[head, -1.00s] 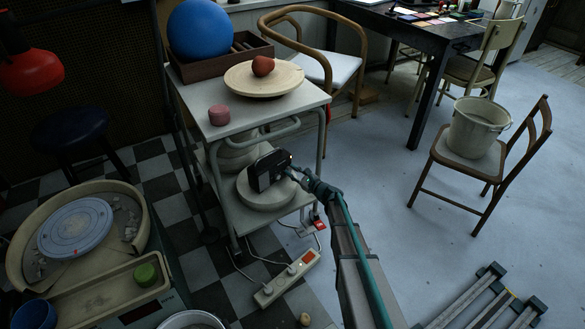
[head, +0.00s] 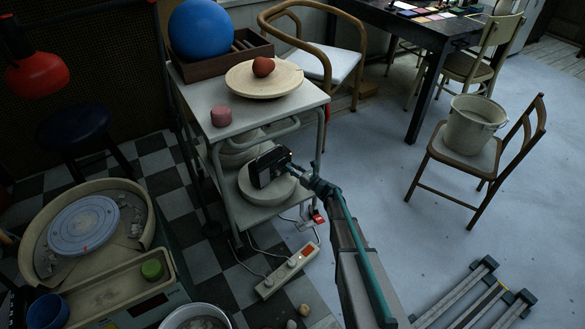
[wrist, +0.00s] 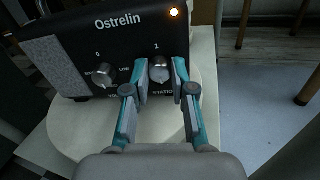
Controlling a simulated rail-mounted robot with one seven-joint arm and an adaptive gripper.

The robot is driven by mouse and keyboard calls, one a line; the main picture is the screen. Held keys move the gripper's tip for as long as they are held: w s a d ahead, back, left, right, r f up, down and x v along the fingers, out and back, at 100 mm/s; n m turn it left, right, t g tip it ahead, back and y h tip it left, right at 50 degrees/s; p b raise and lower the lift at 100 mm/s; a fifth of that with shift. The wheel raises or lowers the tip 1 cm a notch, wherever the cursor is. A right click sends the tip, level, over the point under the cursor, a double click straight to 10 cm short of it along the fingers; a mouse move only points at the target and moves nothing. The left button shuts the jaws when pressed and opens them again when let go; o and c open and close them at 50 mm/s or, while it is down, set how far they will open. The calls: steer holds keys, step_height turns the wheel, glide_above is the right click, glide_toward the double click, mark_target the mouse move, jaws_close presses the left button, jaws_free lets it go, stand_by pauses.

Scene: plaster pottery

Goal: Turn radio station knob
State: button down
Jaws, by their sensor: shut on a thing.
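A black radio marked "Ostrelin" (head: 268,165) stands on a round pale slab (head: 268,190) on the trolley's lower shelf. The left knob (wrist: 103,76) is free. The station knob (wrist: 159,69) is at the right, its label partly covered by my fingers. My gripper (wrist: 160,78) has one finger on each side of the station knob and is shut on it. In the head view my gripper (head: 291,171) is small and dark against the radio.
A trolley leg stands close by my gripper. A power strip (head: 287,271) with cables lies on the floor below. Open floor (head: 370,190) lies to the right.

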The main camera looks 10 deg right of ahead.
steer(key=c, duration=1)
jaws_free()
steer(key=shift+o, duration=0.2)
steer(key=v, duration=1.2)
